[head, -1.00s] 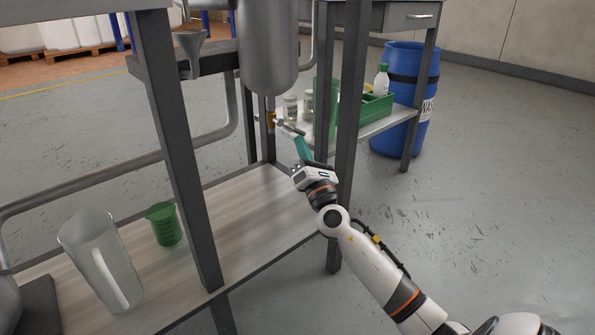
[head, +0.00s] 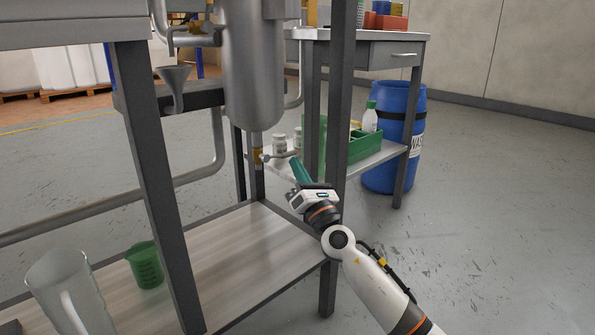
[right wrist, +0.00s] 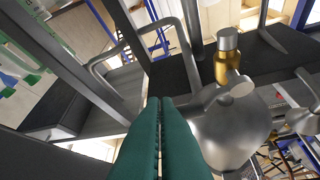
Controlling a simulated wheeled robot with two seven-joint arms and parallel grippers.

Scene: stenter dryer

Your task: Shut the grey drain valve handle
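The grey drain valve handle (head: 280,156) is a short lever that sticks out to the right, about level, from the brass valve (head: 257,158) under the steel tank (head: 253,75). My right gripper (head: 295,163) has teal fingers, just below the lever's outer end in the head view. In the right wrist view the fingers (right wrist: 160,100) lie side by side with nothing between them. The brass valve (right wrist: 228,68) is to their right there, apart from the fingertips. I cannot tell whether a finger touches the lever. My left gripper is not in view.
A dark frame post (head: 338,120) stands just right of my gripper. Behind are a green tray (head: 365,146) with bottles and a blue drum (head: 398,140). Floor at right is open.

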